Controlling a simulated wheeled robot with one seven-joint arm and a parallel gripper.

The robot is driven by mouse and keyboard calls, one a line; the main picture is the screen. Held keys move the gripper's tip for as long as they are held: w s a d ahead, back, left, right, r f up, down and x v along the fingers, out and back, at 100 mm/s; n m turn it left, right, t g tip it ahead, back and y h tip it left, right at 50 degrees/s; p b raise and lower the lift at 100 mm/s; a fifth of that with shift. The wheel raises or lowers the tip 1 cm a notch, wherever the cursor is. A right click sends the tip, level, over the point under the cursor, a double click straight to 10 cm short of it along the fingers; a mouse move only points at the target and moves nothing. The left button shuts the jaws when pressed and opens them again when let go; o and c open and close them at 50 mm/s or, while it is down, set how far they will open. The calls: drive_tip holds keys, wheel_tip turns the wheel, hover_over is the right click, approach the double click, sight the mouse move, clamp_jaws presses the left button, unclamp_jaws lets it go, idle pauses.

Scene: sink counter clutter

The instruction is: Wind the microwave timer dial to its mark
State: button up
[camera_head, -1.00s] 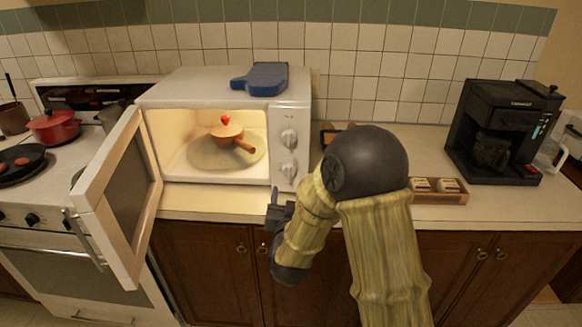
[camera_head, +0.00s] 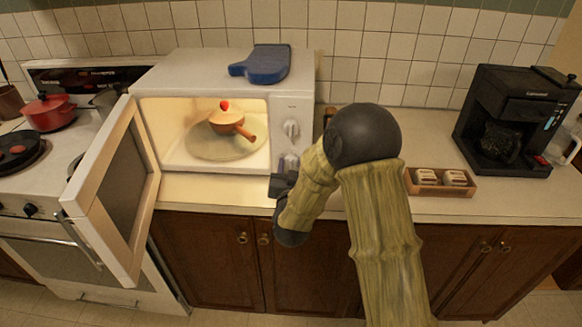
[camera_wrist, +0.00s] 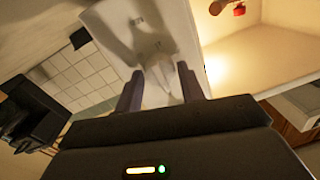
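The white microwave (camera_head: 215,68) stands on the counter with its door (camera_head: 112,190) swung open to the left. Its front panel has an upper dial (camera_head: 291,128) and a lower dial (camera_head: 288,162). I cannot read which is the timer, nor see its mark. My gripper (camera_head: 284,180) is just in front of and below the lower dial, partly covering it. In the wrist view, my gripper (camera_wrist: 160,85) has its two fingers apart, with a pale dial (camera_wrist: 163,76) showing between them. Whether they touch it is unclear.
An orange-brown pot (camera_head: 227,121) sits inside the lit microwave. A blue board (camera_head: 262,66) lies on top. To the right are a wooden tray (camera_head: 440,190) with small pale items and a black coffee maker (camera_head: 510,120). The stove (camera_head: 25,225) is at left.

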drive_tip(key=c, duration=0.5)
drive_tip(key=shift+f+m+b, duration=0.15)
drive_tip(key=shift+m+b, duration=0.25)
drive_tip(key=shift+b, duration=0.4)
drive_tip(key=shift+f+m+b, duration=0.15)
drive_tip(key=shift+m+b, duration=0.45)
drive_tip(key=shift+b, duration=0.35)
drive_tip(key=m+b, duration=0.3)
drive_tip(key=b, duration=0.2)
drive_tip(key=shift+f, duration=0.1)
drive_tip(key=m+b, duration=0.4)
drive_tip(key=b, duration=0.1)
drive_tip(key=shift+t, duration=0.3)
drive_tip(key=shift+r+m+h+b, duration=0.2)
drive_tip(key=shift+m+h+b, duration=0.1)
drive_tip(key=shift+m+b, duration=0.4)
drive_tip(key=shift+r, duration=0.1)
